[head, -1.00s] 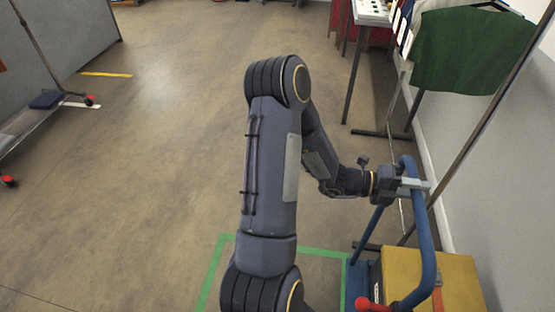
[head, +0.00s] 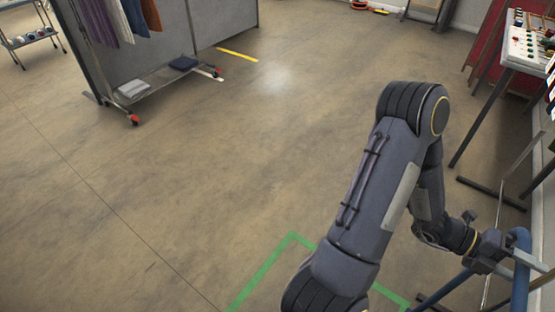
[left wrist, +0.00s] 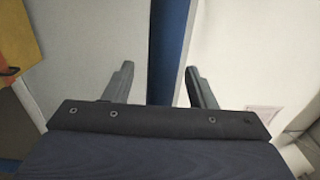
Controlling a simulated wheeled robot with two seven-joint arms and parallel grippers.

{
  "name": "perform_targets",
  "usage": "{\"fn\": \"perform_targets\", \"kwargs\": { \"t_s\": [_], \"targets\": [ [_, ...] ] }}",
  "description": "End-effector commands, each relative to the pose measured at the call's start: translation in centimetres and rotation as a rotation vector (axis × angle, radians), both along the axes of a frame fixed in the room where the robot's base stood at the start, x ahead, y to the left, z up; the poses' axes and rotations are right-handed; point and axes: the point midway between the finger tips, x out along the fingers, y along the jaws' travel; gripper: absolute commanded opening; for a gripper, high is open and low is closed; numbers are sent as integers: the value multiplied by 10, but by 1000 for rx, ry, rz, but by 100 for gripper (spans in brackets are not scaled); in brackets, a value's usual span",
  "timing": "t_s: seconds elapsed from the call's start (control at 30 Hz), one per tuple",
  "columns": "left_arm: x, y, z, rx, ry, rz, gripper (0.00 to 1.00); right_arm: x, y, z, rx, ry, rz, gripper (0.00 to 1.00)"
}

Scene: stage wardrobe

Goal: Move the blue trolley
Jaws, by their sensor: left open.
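The blue trolley shows in the head view only as part of its tubular push handle (head: 521,278) at the lower right edge. Its deck is out of that view. My left gripper (head: 530,258) is at the upright of this handle, with its fingers open. In the left wrist view the blue bar (left wrist: 172,45) runs between the two spread fingers of my left gripper (left wrist: 158,70). I cannot tell whether a finger touches it. A yellow box (left wrist: 17,40) shows at that view's left edge. My right gripper is not in view.
Green floor tape (head: 262,272) marks a corner beside my arm. A clothes rack with a low shelf (head: 160,82) stands by a grey partition (head: 222,25). A table (head: 520,52) stands at the upper right. The middle floor is clear.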

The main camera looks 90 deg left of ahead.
Motion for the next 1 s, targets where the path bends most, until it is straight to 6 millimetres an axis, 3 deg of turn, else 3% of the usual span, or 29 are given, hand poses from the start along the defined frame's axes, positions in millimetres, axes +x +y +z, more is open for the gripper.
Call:
{"fn": "perform_targets", "kwargs": {
  "t_s": [0.17, 0.8, 1.0],
  "targets": [
    [-4, 4, 2, 1, -1, 2, 51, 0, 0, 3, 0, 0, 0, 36],
    [-76, 67, 3, 1, -1, 4, 51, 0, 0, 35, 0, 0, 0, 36],
    [-90, 78, 1, 0, -1, 1, 51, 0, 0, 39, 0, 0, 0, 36]
  ]
}}
